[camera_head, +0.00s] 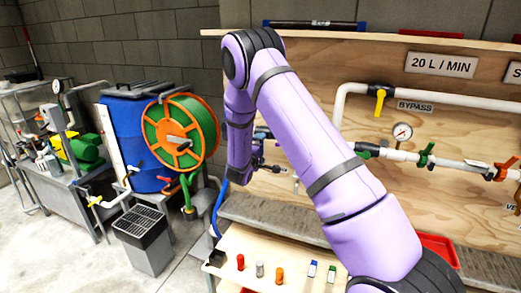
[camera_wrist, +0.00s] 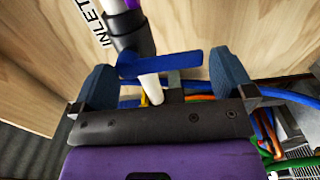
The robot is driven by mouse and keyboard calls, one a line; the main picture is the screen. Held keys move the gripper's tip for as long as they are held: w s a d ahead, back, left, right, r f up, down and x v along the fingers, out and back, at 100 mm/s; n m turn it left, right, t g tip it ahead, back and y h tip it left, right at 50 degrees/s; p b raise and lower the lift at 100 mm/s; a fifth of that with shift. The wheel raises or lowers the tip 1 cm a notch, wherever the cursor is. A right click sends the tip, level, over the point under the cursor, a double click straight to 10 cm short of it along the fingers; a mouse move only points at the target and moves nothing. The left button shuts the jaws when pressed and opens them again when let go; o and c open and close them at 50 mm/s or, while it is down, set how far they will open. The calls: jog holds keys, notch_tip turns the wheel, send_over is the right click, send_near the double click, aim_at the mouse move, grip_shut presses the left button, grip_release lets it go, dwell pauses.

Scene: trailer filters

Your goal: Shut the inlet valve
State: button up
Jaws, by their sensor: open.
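In the wrist view, a blue valve lever (camera_wrist: 172,63) lies across a white pipe (camera_wrist: 150,88) with a dark fitting, beside printed letters reading "INLET" (camera_wrist: 92,22) on the plywood. My gripper (camera_wrist: 162,80) is open, with one blue-grey finger on each side of the lever. The lever sits between the fingers with gaps at both ends, and no clear contact shows. In the head view, my gripper (camera_head: 262,155) is small and dark in front of the board's left end, partly hidden by my purple arm. The inlet lever cannot be made out there.
The plywood board (camera_head: 370,70) carries a yellow bypass handle (camera_head: 380,101), a gauge (camera_head: 402,132), a green handle (camera_head: 427,154) and an orange handle (camera_head: 502,168). A hose reel (camera_head: 181,138) and blue barrel (camera_head: 125,135) stand left. A shelf (camera_head: 262,247) below holds small items.

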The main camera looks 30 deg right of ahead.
jog(key=v, duration=1)
jog(key=s+d+r+m+g+y, duration=0.1)
jog(key=s+d+r+m+g, duration=0.3)
jog(key=s+r, duration=0.5)
jog(key=s+d+r+m+g+y, duration=0.1)
jog(key=s+r+m+g, duration=0.2)
jog(key=s+r+g, duration=0.45)
jog(key=s+a+r+t+y, duration=0.2)
jog(key=s+a+r+y, duration=0.1)
jog(key=s, duration=0.4)
jog(key=s+a+r+t+y, duration=0.2)
jog(key=s+a+r+y, duration=0.2)
jog(key=s, duration=0.4)
jog(key=s+a+r+t+y, duration=0.2)
jog(key=s+a+y, duration=0.3)
jog(key=s, duration=0.3)
jog(key=shift+v, duration=0.9)
